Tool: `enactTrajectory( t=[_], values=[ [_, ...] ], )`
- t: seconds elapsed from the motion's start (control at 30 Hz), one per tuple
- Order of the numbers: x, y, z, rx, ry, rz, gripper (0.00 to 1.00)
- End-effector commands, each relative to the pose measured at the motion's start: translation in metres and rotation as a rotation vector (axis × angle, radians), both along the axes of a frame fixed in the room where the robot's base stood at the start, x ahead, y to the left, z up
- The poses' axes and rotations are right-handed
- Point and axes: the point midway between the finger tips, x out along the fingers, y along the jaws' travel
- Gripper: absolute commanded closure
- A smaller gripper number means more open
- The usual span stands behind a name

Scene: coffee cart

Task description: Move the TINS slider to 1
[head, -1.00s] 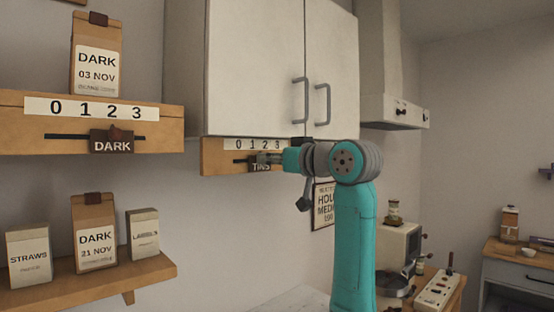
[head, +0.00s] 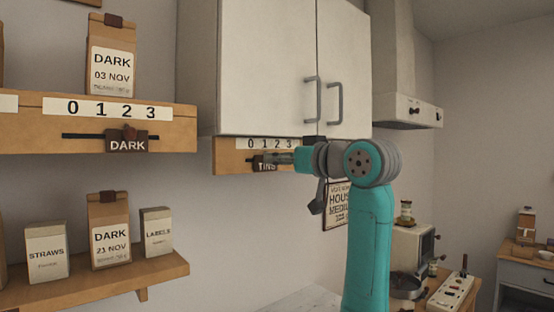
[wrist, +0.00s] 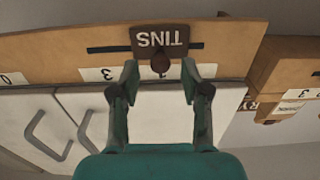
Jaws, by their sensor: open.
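The TINS slider (head: 265,167) is a dark block on a slot in the small wooden board (head: 228,156) under the white cabinet. In the head view it sits about below the 1. In the wrist view, which is upside down, the TINS slider (wrist: 143,39) has a round brown knob (wrist: 160,63), with more bare slot to its left than right. My gripper (wrist: 160,72) is open, with a finger on each side of the knob and a visible gap to both. In the head view my gripper (head: 280,158) partly covers the slider. The fingers hide some digits in the wrist view.
The cabinet (head: 265,70) with two handles is right above the board. A larger DARK slider (head: 126,145) on a shelf front is to the left, about below the 2. Bags and boxes stand on the left shelves.

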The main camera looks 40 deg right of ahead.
Motion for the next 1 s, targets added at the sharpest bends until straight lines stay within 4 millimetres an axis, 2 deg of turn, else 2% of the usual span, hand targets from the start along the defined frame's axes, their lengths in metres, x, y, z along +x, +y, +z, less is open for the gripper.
enactTrajectory(
  t=[0.3, 0.5, 0.7, 1.0],
  values=[
    [-0.063, -0.003, 0.0, -0.002, -0.002, -0.004, 0.54],
    [-0.091, -0.004, 0.0, -0.001, 0.0, -0.003, 0.54],
    [-0.102, -0.003, 0.0, 0.0, 0.0, -0.001, 0.54],
    [-0.103, -0.003, -0.001, 0.0, 0.001, -0.001, 0.54]
  ],
)
